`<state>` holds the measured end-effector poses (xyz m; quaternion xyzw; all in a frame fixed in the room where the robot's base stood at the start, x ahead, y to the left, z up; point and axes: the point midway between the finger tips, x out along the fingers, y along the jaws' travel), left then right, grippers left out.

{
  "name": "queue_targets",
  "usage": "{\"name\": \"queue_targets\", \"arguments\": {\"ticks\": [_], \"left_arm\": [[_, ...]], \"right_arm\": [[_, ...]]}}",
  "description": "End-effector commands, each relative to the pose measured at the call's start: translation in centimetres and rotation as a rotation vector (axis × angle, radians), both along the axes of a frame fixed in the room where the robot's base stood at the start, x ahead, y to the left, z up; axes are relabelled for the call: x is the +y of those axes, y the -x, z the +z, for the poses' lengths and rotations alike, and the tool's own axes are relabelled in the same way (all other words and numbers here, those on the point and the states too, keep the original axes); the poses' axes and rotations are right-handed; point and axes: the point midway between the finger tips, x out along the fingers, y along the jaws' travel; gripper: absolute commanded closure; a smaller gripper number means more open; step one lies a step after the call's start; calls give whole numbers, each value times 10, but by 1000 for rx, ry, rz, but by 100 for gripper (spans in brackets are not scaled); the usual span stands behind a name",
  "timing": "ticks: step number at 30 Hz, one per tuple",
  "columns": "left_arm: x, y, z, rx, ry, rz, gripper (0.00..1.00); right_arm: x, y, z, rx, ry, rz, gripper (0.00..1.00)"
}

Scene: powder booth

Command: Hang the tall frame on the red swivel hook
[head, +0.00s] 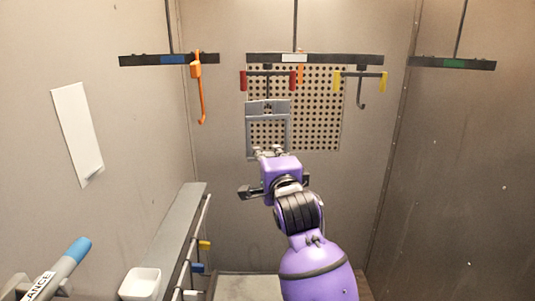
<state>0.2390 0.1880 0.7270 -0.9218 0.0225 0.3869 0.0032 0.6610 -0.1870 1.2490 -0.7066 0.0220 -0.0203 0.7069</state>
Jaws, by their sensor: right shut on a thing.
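The tall frame (283,128) is a grey upright rectangle with an open middle and a bar near its top. My right gripper (271,153) is shut on its lower edge and holds it up in front of the perforated panel. The red swivel hook (268,73) has a dark crossbar with red ends and hangs under the middle rail. Its stem drops to the top of the frame, and the two overlap in the head view. I cannot tell whether they touch or whether the hook is through the frame. My left gripper is not in view.
A yellow-ended hook (361,76) hangs close on the right, an orange hook (200,92) on the left. Dark rails (318,58) run overhead. A grey ledge (176,225), a white cup (140,284) and a blue-tipped lance (68,265) are at lower left. The right side is clear.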

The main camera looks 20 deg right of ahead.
Motion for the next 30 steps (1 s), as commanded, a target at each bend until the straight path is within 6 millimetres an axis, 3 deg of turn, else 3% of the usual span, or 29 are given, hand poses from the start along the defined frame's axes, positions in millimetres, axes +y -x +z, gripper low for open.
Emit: {"name": "queue_targets", "arguments": {"ticks": [12, 13, 18, 30], "left_arm": [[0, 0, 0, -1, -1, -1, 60], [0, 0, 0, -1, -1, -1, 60], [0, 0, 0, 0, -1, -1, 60], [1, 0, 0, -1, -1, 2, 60]], "right_arm": [[0, 0, 2, -4, 0, 0, 100], [0, 0, 2, -4, 0, 0, 90], [0, 0, 1, -4, 0, 0, 70], [1, 8, -1, 0, -2, 1, 70]]}}
